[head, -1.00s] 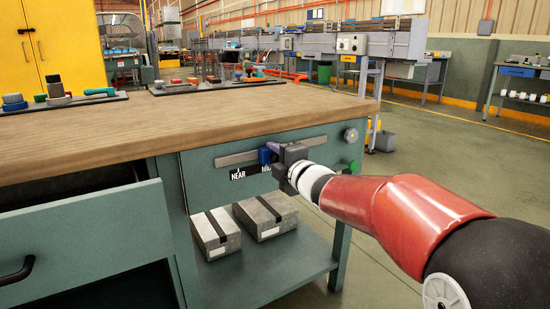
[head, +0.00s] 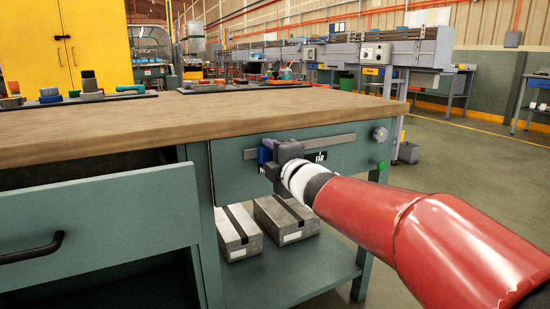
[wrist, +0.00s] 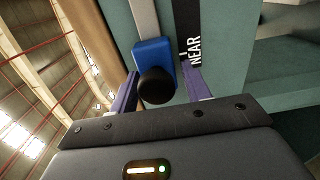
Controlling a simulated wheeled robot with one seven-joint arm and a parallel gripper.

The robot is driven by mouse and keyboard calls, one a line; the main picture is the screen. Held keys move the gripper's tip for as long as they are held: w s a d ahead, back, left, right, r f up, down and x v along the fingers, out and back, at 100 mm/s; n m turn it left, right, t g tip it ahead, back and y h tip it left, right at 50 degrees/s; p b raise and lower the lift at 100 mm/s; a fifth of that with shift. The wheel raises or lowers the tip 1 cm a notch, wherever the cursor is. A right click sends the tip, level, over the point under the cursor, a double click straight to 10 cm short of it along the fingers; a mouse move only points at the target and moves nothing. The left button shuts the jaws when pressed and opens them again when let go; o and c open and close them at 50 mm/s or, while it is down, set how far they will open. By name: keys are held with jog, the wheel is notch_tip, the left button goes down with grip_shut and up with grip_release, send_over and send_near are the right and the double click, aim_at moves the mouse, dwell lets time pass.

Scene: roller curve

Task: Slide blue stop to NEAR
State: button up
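The blue stop (head: 265,152) sits on the grey rail (head: 325,142) across the bench's front panel, at its left part. In the wrist view the blue stop (wrist: 152,52) with its round black knob (wrist: 157,86) lies beside the NEAR label (wrist: 194,48), about level with the small mark there. My gripper (head: 281,153) is at the stop. In the wrist view my gripper's (wrist: 160,85) purple fingers stand on either side of the knob, the left one close to it, with a gap at the right. Most of NEAR is hidden in the head view; the FAR label (head: 315,157) shows.
The wooden bench top (head: 200,120) overhangs the panel. An open drawer (head: 90,225) juts out at left. Two boxes (head: 285,220) lie on the lower shelf.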

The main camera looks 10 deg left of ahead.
jog(key=shift+w+d, duration=0.1)
jog(key=shift+d, duration=0.05)
jog(key=shift+d, duration=0.1)
jog(key=v, duration=0.7)
jog(key=shift+s+d+p, duration=0.1)
jog(key=shift+s+p, duration=0.2)
jog(key=shift+s, duration=0.05)
